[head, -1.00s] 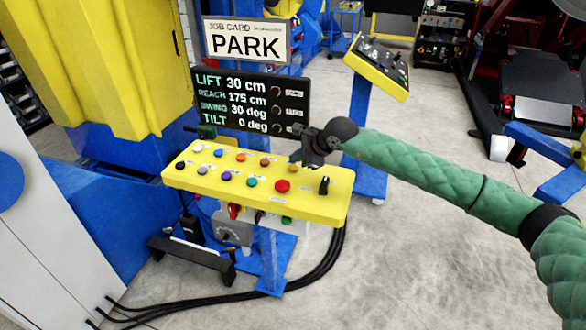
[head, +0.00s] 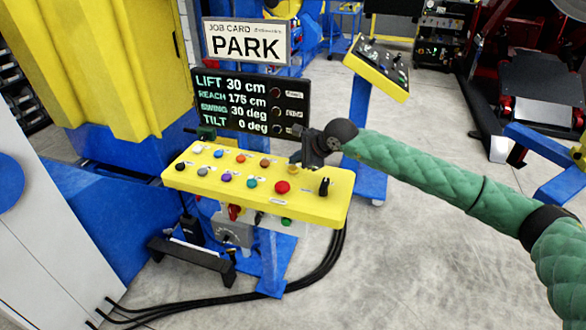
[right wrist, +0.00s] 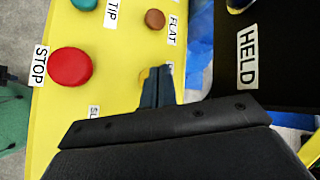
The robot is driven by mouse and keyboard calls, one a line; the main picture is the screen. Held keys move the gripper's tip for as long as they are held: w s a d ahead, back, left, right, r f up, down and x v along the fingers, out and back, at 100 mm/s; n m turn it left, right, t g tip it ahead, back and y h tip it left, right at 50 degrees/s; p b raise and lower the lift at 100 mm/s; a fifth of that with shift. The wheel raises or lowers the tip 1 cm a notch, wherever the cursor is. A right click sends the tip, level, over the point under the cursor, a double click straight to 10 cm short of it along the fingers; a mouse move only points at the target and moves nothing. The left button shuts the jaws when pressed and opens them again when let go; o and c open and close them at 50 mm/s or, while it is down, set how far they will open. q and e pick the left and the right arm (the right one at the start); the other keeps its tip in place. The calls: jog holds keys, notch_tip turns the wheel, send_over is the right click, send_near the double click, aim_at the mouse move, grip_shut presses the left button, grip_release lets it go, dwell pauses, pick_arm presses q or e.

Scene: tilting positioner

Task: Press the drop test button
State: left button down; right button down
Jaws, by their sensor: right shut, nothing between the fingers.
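The yellow control panel (head: 215,192) carries two rows of coloured buttons. My right gripper (head: 296,162) is shut and empty, its fingers pointing down at the right end of the back row. An amber button (head: 292,169) shows just below the fingertips. In the right wrist view the shut fingertips (right wrist: 158,76) cover most of a yellow button there; I cannot tell whether they touch it. Its label is hidden, and I cannot read "drop test" on any label. The red STOP button (right wrist: 70,66), the teal TIP button (right wrist: 84,4) and the brown FLAT button (right wrist: 155,19) are nearby. My left gripper is not in view.
A black display (head: 235,103) behind the panel reads lift 30 cm, reach 175 cm, swing 30 deg, tilt 0 deg. A sign (head: 247,43) above it reads PARK. A black selector knob (head: 324,187) stands at the panel's right end. Cables lie on the floor.

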dwell(0.8)
jog(key=shift+f, duration=0.1)
jog(key=shift+f+b, duration=0.3)
jog(key=shift+b, duration=0.6)
jog(key=shift+f+b, duration=0.5)
jog(key=shift+b, duration=0.2)
dwell(0.7)
jog(key=shift+r, duration=0.85)
jog(key=shift+r, duration=0.2)
